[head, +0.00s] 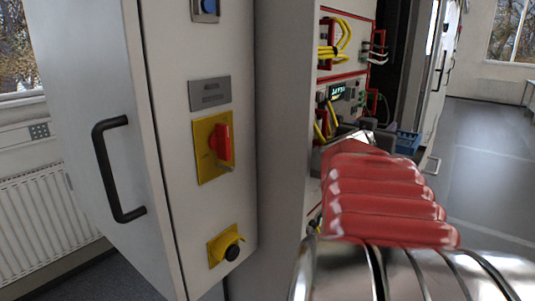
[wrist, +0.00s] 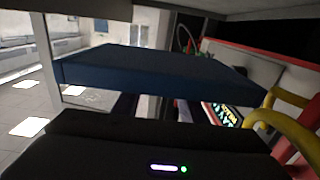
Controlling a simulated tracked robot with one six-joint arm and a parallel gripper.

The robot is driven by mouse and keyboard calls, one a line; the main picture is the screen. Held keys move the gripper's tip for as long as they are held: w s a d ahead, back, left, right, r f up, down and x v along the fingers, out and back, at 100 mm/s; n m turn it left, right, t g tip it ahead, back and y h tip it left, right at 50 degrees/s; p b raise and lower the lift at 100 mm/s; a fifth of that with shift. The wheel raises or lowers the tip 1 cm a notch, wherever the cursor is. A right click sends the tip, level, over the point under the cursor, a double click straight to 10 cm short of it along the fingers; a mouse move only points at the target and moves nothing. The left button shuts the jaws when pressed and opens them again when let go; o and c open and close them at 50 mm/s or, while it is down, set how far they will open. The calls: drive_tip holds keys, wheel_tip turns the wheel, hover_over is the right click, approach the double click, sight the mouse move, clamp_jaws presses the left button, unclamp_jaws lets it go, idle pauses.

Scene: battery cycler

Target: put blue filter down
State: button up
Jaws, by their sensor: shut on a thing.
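The blue filter (wrist: 160,72) is a flat, dark blue slab that spans the middle of the wrist view. In the head view the blue filter (head: 407,142) is a small blue piece just past the end of my arm. My gripper (head: 378,132) is shut on it and holds it in front of the open cabinet with the yellow cables. The fingertips are mostly hidden by my own arm in the head view and by the filter in the wrist view. I cannot tell whether the filter touches anything else.
The open cabinet (head: 348,90) has yellow cables (head: 340,40), red-edged panels and a small lit display (head: 338,91). A cabinet side with a black handle (head: 113,170) and a red switch (head: 222,142) stands at left. Floor (head: 490,160) is free at right.

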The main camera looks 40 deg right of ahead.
drive_tip(key=shift+s+d, duration=0.1)
drive_tip(key=shift+s, duration=0.15)
drive_tip(key=shift+f, duration=3.1)
drive_tip(key=shift+s, duration=0.1)
drive_tip(key=shift+f, duration=1.9)
drive_tip(key=shift+f, duration=0.6)
drive_tip(key=o, duration=1.1)
drive_tip(key=shift+c, duration=0.2)
drive_tip(key=shift+r, duration=0.15)
